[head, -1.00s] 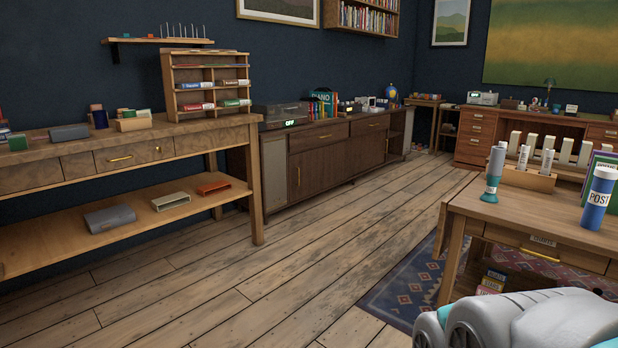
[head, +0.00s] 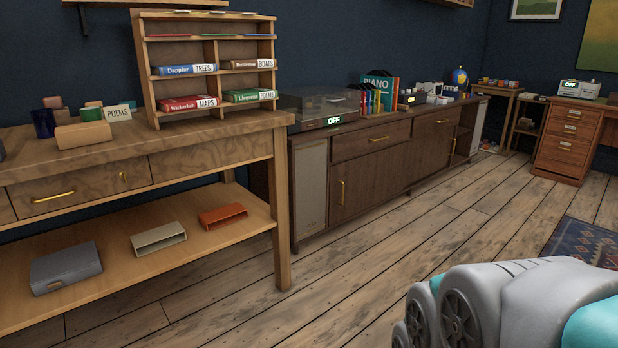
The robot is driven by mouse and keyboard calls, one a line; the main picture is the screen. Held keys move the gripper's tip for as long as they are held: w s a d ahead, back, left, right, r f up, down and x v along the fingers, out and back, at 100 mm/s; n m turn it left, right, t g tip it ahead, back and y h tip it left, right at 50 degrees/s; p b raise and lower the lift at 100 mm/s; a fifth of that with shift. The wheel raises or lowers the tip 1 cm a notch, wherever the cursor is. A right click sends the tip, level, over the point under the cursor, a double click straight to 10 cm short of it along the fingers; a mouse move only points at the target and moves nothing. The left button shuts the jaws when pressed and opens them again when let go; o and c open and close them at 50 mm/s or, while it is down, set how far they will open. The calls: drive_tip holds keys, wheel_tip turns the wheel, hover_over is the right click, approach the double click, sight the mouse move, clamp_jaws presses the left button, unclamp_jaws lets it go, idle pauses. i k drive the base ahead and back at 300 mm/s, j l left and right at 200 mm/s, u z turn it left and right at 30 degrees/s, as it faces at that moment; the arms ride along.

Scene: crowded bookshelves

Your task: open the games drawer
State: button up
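No drawer in view carries a legible games label, so I cannot tell which is the games drawer. The wooden workbench at left has a shut drawer (head: 90,188) with a brass pull and a small brass fitting. The dark sideboard has a shut upper drawer (head: 350,147) with a brass handle. The far desk at right has a stack of shut drawers (head: 568,129). My gripper is not in view; only grey and teal parts of my own body show at the lower right.
The workbench's lower shelf (head: 200,243) holds a grey box (head: 66,268), a cream tray (head: 158,238) and an orange tray (head: 223,215). A book rack (head: 145,75) stands on top. Wooden floor (head: 400,235) is clear ahead; a patterned rug (head: 590,245) lies at right.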

sight(422, 124)
drive_tip(key=i+z, duration=0.3)
drive_tip(key=i, duration=0.2)
drive_tip(key=i+j+z, duration=0.1)
drive_tip(key=i+z, duration=0.2)
drive_tip(key=i, duration=0.25)
drive_tip(key=i+j+z, duration=0.3)
drive_tip(key=i, duration=0.2)
drive_tip(key=i+l+z, duration=0.25)
drive_tip(key=i, duration=0.75)
drive_tip(key=i+l+z, duration=0.2)
drive_tip(key=i, duration=0.85)
drive_tip(key=i+u, duration=0.4)
drive_tip(key=i, duration=0.4)
drive_tip(key=i+l+u, duration=0.15)
drive_tip(key=i+u, duration=0.2)
drive_tip(key=i, duration=0.4)
